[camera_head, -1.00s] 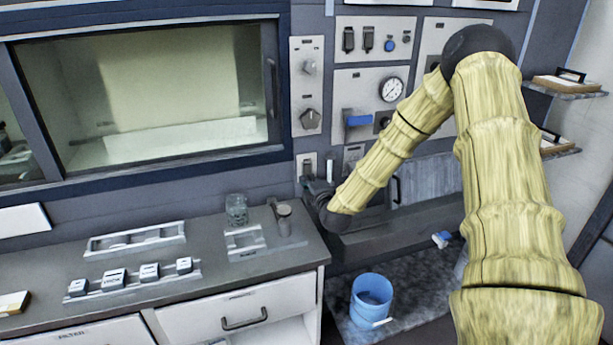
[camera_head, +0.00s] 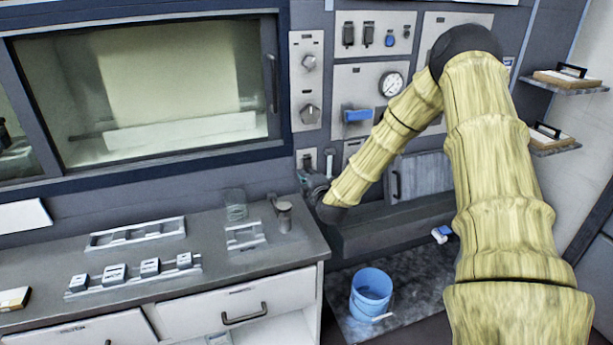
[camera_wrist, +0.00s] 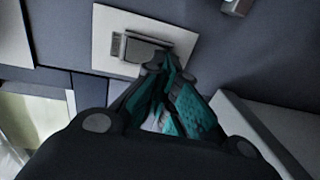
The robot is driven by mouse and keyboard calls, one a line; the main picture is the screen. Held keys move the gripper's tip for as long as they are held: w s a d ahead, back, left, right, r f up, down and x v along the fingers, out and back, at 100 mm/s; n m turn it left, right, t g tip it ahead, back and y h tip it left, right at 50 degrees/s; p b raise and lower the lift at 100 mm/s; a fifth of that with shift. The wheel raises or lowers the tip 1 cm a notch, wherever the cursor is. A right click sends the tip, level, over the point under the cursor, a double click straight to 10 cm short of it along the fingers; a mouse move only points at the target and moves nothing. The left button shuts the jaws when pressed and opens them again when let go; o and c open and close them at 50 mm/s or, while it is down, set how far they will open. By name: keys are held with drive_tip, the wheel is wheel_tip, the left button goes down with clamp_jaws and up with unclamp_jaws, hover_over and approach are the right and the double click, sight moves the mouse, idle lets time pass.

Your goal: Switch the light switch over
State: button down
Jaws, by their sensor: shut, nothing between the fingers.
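The light switch (camera_wrist: 140,48) is a grey rocker on a pale wall plate (camera_wrist: 110,28) in the wrist view. In the head view its small plate (camera_head: 306,155) is on the wall below the knob panel, its lower part covered by my gripper (camera_head: 304,178). In the wrist view my gripper (camera_wrist: 166,66) is shut and empty, its teal-padded fingers together. The fingertips overlap the lower right edge of the rocker in the picture. I cannot tell whether they touch it. The rocker's lower right end is partly hidden.
A bench (camera_head: 60,235) with a glass jar (camera_head: 235,206), a metal cup (camera_head: 283,214) and racks stands below and left of the switch. A trough (camera_head: 385,225) lies right of the gripper. A blue bucket (camera_head: 371,292) stands lower down. A knob panel (camera_head: 308,85) is just above.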

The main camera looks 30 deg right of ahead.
drive_tip(key=shift+w+f+b, duration=0.2)
drive_tip(key=shift+f+b, duration=0.15)
drive_tip(key=shift+b, duration=0.8)
drive_tip(key=shift+r, duration=0.1)
drive_tip(key=f+b+v, duration=0.3)
drive_tip(key=v, duration=1)
drive_tip(key=shift+s, duration=0.5)
drive_tip(key=shift+f, duration=0.1)
